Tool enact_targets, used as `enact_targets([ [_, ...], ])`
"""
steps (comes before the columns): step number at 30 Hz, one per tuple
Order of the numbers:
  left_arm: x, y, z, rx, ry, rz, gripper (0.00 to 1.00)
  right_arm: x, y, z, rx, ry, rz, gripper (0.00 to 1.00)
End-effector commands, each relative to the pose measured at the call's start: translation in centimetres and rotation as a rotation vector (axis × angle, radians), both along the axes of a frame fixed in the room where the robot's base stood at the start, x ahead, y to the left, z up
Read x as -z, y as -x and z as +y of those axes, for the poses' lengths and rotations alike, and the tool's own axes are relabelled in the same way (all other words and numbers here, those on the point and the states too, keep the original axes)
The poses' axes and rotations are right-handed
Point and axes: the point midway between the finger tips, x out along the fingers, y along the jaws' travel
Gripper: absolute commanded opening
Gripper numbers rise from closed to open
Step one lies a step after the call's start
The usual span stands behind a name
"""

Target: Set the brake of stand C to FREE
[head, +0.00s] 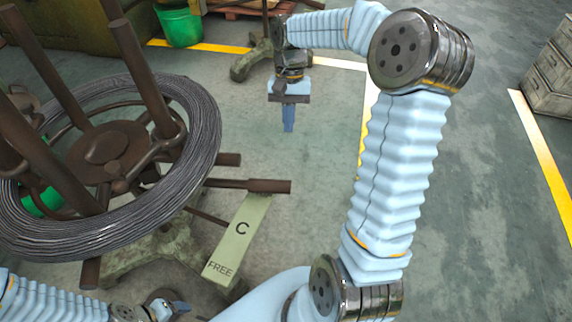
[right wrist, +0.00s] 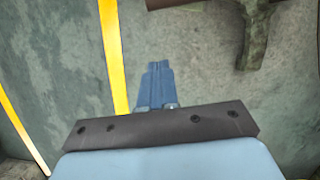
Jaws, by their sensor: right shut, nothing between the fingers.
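Stand C (head: 165,255) is a worn green stand at the left, bearing a large coil of dark wire (head: 180,185) around brown posts. A pale green plate (head: 238,232) on it reads "C", with "FREE" at its near end. A brown lever with a thick end (head: 265,186) lies across the far end of the plate, away from "FREE". My right gripper (head: 288,128) points down beyond and right of the lever, apart from it. Its blue fingers are shut and empty, also in the right wrist view (right wrist: 155,85). My left gripper (head: 178,306) shows partly at the bottom edge; its jaws are unclear.
Another green stand foot (head: 250,65) is behind my right gripper. A green bucket (head: 180,25) stands at the back left. A grey drawer cabinet (head: 552,75) is at the far right. Yellow lines (head: 545,165) mark the floor, which is clear right of the plate.

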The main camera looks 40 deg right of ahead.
Motion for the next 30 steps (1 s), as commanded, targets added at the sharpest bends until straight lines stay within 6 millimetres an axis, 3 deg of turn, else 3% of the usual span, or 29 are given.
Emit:
enact_targets([
  [14,0.8,-0.1,0.2,-0.004,-0.003,-0.002,0.59,9.1,2.0,1.7,-0.001,-0.003,0.005,0.00],
  [21,0.7,-0.1,0.2,-0.004,-0.003,-0.002,0.59,9.8,4.3,3.7,-0.002,-0.001,0.000,0.00],
  [30,0.7,-0.1,0.2,-0.004,-0.003,-0.002,0.59,10.1,4.9,4.3,-0.001,-0.001,0.001,0.00],
])
